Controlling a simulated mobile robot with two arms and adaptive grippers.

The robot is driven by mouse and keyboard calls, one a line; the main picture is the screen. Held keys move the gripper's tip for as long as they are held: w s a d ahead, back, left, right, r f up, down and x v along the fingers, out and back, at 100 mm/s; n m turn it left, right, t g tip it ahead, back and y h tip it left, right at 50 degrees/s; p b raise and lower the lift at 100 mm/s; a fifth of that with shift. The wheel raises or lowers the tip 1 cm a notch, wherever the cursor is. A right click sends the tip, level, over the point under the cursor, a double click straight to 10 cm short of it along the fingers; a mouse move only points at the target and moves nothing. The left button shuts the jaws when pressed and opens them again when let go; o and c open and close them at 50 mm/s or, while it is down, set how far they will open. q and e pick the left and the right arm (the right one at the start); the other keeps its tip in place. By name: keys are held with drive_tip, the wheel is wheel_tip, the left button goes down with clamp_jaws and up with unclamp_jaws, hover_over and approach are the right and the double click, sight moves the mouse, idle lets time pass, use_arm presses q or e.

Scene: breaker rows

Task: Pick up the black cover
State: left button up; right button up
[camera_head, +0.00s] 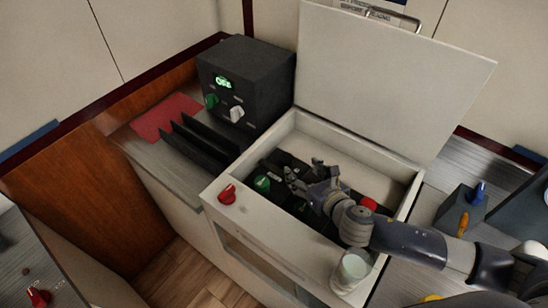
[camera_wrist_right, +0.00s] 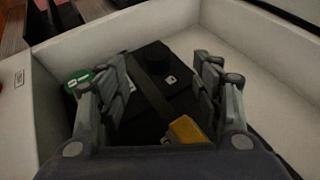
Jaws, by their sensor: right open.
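A black flat piece (camera_wrist_right: 155,62), which may be the black cover, lies inside the open white bin and has a small white mark. It also shows in the head view as dark shapes (camera_head: 276,166), partly hidden by my gripper. My right gripper (camera_head: 302,172) is open and reaches into the bin from the right. In the right wrist view its fingers (camera_wrist_right: 160,76) stand apart on either side of the black piece, with nothing held between them. I cannot tell whether they touch it. My left gripper is not in view.
The white bin's walls (camera_wrist_right: 270,75) surround the gripper, and its lid (camera_head: 390,75) stands open behind. A green round part (camera_wrist_right: 80,80) and a yellow part (camera_wrist_right: 187,130) are close to the fingers. A black box with knobs (camera_head: 246,80) stands left.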

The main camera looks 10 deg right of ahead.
sight(286, 157)
drive_tip(key=shift+w, duration=0.2)
drive_tip(key=shift+w+a+f, duration=0.1)
drive_tip(key=shift+w+a, duration=0.05)
drive_tip(key=shift+w, duration=0.1)
drive_tip(key=x, duration=0.3)
drive_tip(key=shift+w+f+p, duration=0.2)
drive_tip(key=shift+w+p, duration=0.1)
drive_tip(key=shift+w+a+f, duration=0.1)
drive_tip(key=shift+w+a, duration=0.15)
drive_tip(key=shift+w, duration=0.15)
drive_tip(key=x, duration=0.4)
drive_tip(key=shift+w+a+f+p, duration=0.1)
drive_tip(key=shift+w+a+p, duration=0.05)
drive_tip(key=shift+a+p, duration=0.15)
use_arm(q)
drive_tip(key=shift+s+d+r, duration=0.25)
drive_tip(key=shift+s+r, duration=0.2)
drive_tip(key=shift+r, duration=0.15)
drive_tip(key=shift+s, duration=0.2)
use_arm(e)
drive_tip(key=c, duration=1.1)
